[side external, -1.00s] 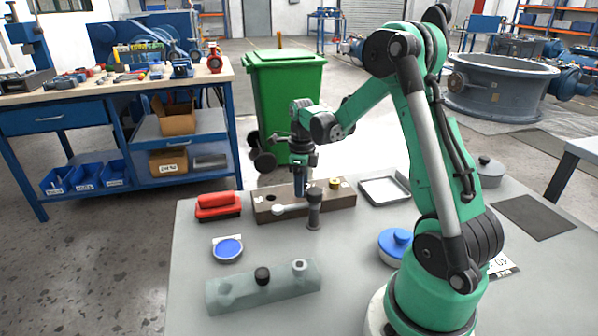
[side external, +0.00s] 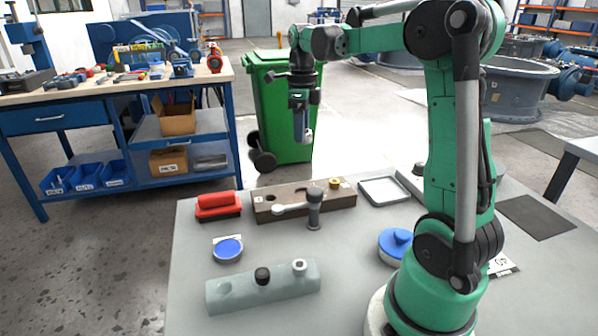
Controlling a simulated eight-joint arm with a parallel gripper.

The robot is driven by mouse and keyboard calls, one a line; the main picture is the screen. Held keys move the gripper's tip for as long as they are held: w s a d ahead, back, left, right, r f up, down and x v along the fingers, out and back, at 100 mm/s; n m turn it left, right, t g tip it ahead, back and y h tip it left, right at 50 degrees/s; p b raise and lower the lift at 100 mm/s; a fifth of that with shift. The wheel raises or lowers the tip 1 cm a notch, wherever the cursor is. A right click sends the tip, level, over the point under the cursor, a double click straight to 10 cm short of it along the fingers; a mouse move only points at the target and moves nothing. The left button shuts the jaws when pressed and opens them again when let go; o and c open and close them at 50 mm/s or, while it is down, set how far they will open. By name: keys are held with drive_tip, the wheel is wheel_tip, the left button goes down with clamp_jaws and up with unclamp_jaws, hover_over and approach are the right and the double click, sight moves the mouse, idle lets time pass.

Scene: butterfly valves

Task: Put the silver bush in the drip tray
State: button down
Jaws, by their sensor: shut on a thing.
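My gripper (side external: 302,128) is raised above the far side of the table, in front of the green bin. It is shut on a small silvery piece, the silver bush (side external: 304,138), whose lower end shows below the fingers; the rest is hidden. The bush is well clear of the brown block (side external: 262,213) below it. The drip tray (side external: 384,203), a shallow grey tray with a pale rim, lies at the far right of the block and looks empty. It is to the right of and below my gripper.
A brass-coloured bush (side external: 335,184) sits in the brown block. A dark upright tool (side external: 314,208) stands in front. A grey-green block (side external: 235,295) holds a black piece (side external: 262,275) and a silvery piece (side external: 300,265).

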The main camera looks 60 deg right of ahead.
wheel_tip(320, 180, up, 6)
hover_over(381, 192)
wheel_tip(381, 192, down, 17)
drive_tip(key=shift+d+r, duration=0.1)
drive_tip(key=shift+d, duration=0.05)
drive_tip(key=shift+f, duration=2.35)
drive_tip(key=shift+f, duration=0.1)
drive_tip(key=shift+c, duration=2.1)
unclamp_jaws()
